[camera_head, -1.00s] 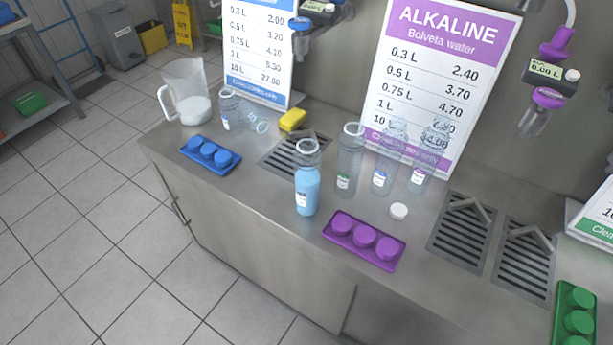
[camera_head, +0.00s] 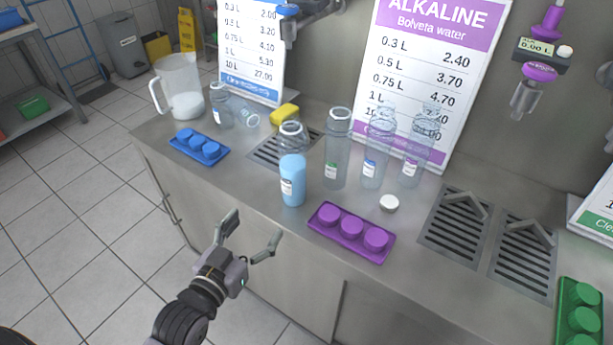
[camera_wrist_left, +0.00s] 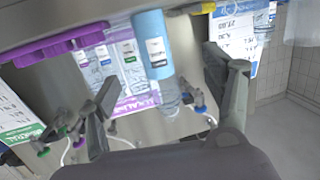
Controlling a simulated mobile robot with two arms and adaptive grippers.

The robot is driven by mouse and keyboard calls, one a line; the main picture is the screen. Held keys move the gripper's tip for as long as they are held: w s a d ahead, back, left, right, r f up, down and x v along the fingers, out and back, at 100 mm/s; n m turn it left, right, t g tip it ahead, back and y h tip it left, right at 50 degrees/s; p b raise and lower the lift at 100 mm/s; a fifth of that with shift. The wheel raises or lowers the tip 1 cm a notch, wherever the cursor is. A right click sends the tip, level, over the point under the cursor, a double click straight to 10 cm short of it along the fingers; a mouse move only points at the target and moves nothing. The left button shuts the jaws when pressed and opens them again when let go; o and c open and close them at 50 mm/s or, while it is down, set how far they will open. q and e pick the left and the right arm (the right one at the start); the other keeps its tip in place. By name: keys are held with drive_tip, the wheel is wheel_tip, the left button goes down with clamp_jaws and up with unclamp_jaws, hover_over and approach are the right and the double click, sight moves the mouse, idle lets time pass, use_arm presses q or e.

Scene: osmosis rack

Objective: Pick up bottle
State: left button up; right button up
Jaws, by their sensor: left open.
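A bottle filled with blue liquid (camera_head: 292,180) stands upright near the front edge of the steel counter, with a clear neck and a white label. Several clear empty bottles stand behind and to its right, such as the one with a green label (camera_head: 337,150). Another clear bottle (camera_head: 221,106) stands at the back left. My left gripper (camera_head: 252,238) is open and empty, in front of the counter, lower left of the blue bottle and apart from it. In the left wrist view the blue bottle (camera_wrist_left: 152,48) shows beyond and between the open fingers. My right gripper is not in view.
A purple tray with caps (camera_head: 322,235) lies right of the blue bottle, a white cap (camera_head: 389,203) behind it. Drain grates (camera_head: 437,243) lie right.

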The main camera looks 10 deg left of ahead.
use_arm(q)
drive_tip(key=t, duration=0.1)
approach(285, 161)
drive_tip(key=shift+h, duration=0.4)
drive_tip(key=w, duration=0.2)
drive_tip(key=w+d+p, duration=0.1)
drive_tip(key=w, duration=0.4)
drive_tip(key=shift+w+d+f+p, duration=0.1)
drive_tip(key=shift+d+f+p, duration=0.2)
drive_tip(key=shift+f+p, duration=0.1)
drive_tip(key=w, duration=0.3)
drive_tip(key=w+p, duration=0.1)
drive_tip(key=w, duration=0.1)
drive_tip(key=shift+w+d, duration=0.3)
drive_tip(key=shift+w, duration=0.05)
drive_tip(key=shift+s+r, duration=0.1)
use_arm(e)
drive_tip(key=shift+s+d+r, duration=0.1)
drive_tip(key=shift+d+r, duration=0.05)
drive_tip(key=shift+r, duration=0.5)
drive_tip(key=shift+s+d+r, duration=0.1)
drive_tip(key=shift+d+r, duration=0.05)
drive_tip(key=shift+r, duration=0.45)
use_arm(q)
drive_tip(key=shift+c, duration=0.5)
drive_tip(key=shift+c, duration=0.6)
drive_tip(key=c, duration=1.4)
